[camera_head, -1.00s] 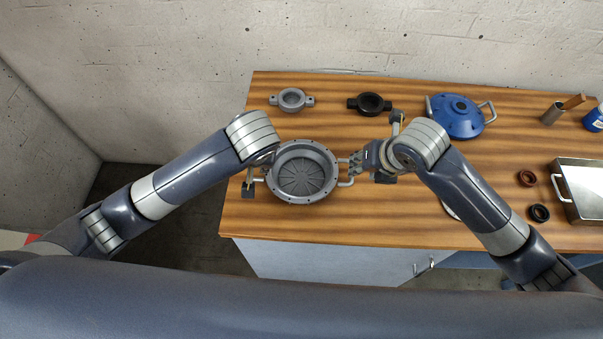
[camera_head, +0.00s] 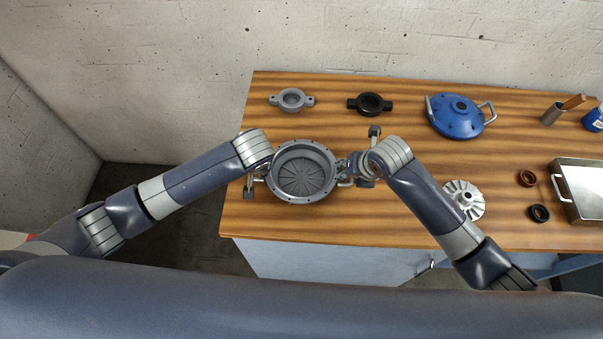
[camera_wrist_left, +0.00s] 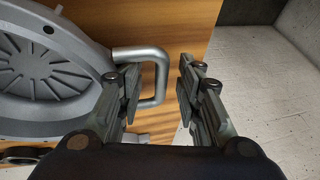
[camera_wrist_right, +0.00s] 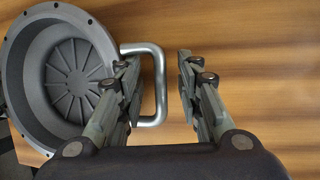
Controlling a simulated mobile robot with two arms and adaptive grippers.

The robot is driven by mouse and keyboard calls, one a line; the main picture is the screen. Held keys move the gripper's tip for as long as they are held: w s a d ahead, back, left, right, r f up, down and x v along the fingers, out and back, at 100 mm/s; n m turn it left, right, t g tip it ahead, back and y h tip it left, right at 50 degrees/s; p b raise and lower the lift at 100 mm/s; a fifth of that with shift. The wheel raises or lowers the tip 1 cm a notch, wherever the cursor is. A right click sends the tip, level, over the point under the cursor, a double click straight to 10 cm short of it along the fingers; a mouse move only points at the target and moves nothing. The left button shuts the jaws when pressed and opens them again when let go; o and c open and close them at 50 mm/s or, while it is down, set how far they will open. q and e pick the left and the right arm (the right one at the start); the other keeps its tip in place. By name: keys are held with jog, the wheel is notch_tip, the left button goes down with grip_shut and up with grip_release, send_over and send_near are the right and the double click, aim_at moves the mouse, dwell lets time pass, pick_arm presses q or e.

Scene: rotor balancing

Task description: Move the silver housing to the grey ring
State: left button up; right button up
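The silver housing (camera_head: 302,172), a round grey bowl with a flanged rim and a handle on each side, sits near the table's left front. The grey ring (camera_head: 291,99), with two side lugs, lies behind it near the back left edge. My left gripper (camera_head: 250,182) is at the housing's left handle; in the left wrist view its fingers (camera_wrist_left: 158,80) are apart around the handle (camera_wrist_left: 158,75). My right gripper (camera_head: 350,172) is at the right handle; in the right wrist view its fingers (camera_wrist_right: 156,75) are apart around that handle (camera_wrist_right: 161,85). Neither grips it.
A black ring (camera_head: 370,104) lies right of the grey ring. A blue cover (camera_head: 458,117) with handles, a silver finned rotor (camera_head: 464,199), small brown (camera_head: 526,178) and black (camera_head: 539,213) rings and a metal tray (camera_head: 585,188) are further right. Table between housing and grey ring is clear.

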pick_arm(q)
grip_shut()
pick_arm(e)
grip_shut()
